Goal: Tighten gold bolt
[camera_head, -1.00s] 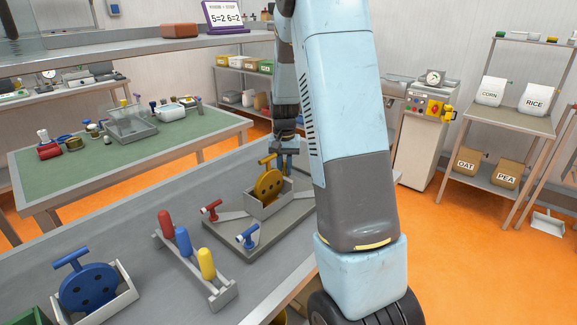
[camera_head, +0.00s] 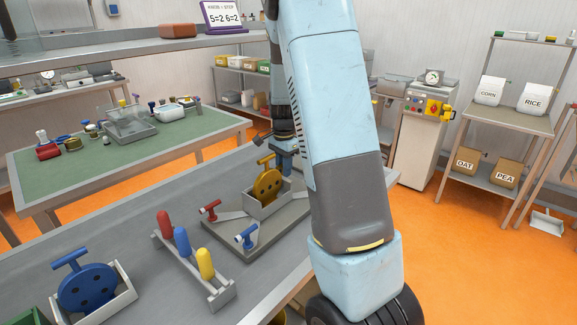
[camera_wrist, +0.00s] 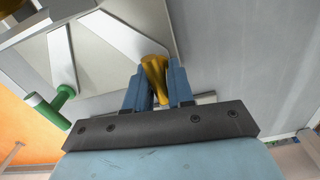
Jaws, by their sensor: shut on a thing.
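In the wrist view the gold bolt (camera_wrist: 153,66) sits between the two blue fingers of my gripper (camera_wrist: 153,82), which are shut on it. Its flared gold end shows; the rest is hidden by the fingers and the gripper body. A pale grey plate (camera_wrist: 105,60) lies beyond it. In the head view my gripper (camera_head: 286,160) points down behind the gold disc (camera_head: 267,186), and the gold bolt is hidden there. The gold disc with its handle stands in a grey holder (camera_head: 268,206) on the base plate (camera_head: 270,238).
A red bolt (camera_head: 209,211) and a blue bolt (camera_head: 246,237) stand on the base plate's near side. A rack (camera_head: 220,296) of coloured handles and a blue disc (camera_head: 87,290) are nearer.

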